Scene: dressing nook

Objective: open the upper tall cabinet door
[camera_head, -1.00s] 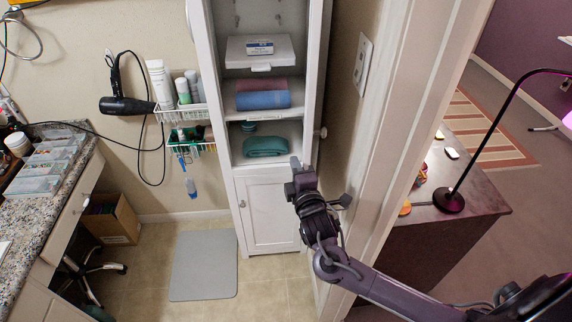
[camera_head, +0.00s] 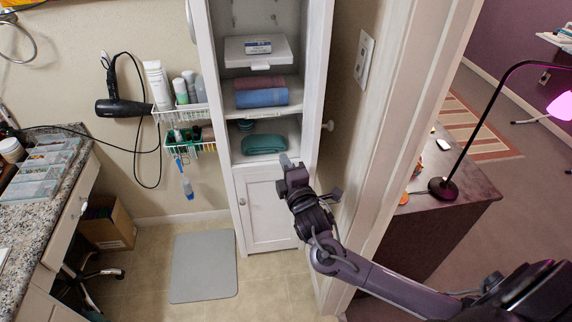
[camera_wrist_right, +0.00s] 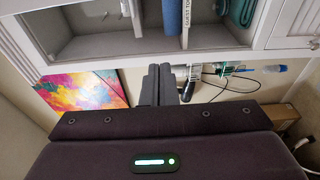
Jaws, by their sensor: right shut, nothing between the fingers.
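The tall white cabinet (camera_head: 212,80) stands in the middle of the head view, its upper shelves exposed. The upper door (camera_head: 318,70) appears swung open on the right, seen nearly edge-on, with a round knob (camera_head: 327,126) on its outer side. The lower door (camera_head: 265,212) is closed. My right gripper (camera_head: 287,161) is shut and empty, in front of the cabinet near the bottom shelf, left of the open door. Whether it touches the door cannot be told. Its closed fingers (camera_wrist_right: 161,85) also show in the wrist view, below the shelves. My left gripper is out of view.
The shelves hold a white box (camera_head: 258,52), rolled towels (camera_head: 262,98) and a green cloth (camera_head: 264,144). A doorway frame (camera_head: 400,120) stands close on the right. A wire rack (camera_head: 182,112) with bottles hangs left. A grey mat (camera_head: 204,268) lies on the floor.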

